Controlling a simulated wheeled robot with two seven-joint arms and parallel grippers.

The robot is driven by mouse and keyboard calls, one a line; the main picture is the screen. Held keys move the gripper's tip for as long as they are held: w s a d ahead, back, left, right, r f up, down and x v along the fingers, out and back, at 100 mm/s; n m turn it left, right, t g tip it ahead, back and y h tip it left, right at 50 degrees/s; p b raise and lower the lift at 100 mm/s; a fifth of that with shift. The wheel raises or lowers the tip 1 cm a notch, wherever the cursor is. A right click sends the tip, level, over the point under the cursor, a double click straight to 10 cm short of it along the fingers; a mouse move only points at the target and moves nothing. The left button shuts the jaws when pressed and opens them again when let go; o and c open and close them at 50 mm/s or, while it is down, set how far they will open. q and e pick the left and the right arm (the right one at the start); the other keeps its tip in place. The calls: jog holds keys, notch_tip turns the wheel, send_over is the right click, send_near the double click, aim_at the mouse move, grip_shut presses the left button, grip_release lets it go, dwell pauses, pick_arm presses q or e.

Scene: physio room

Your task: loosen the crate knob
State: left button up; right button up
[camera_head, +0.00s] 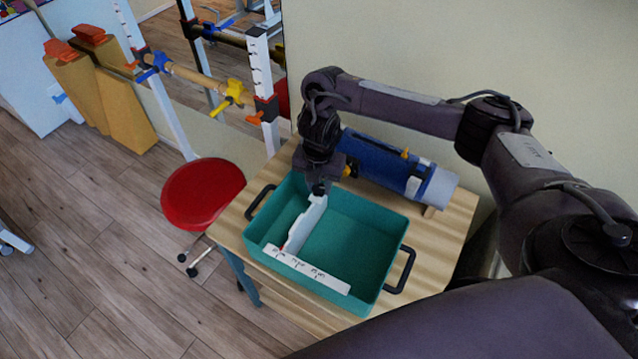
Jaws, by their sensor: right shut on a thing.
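The teal crate (385,235) with black side handles stands on a wooden table. Inside lies a white hinged piece, with a long white arm (305,228) and a marked white strip (308,272) meeting at an angle near a small red spot (284,247). My right gripper (318,189) points down over the crate's back wall and is shut at the upper end of the long white arm. Its fingertips are dark and small, so the exact contact is hard to see. I cannot clearly make out a knob on the crate. My left gripper is out of view.
A blue cylinder (375,160) with a pale end and yellow fittings lies behind the crate, close to my right wrist. The wooden table (445,225) has little bare room. A red stool (203,192) and parallel bars stand left. The wall is behind.

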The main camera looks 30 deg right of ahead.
aim_at(319, 188)
jog(key=n, duration=0.4)
jog(key=shift+n+b, duration=0.3)
jog(key=shift+b, duration=0.05)
jog(key=shift+n+b, duration=0.3)
jog(key=shift+n, duration=1.6)
jog(key=o, duration=1)
jog(key=shift+c, duration=0.2)
notch_tip(319, 188, up, 8)
jog(key=shift+f+p, duration=0.1)
jog(key=shift+p, duration=0.85)
jog(key=shift+s, duration=0.1)
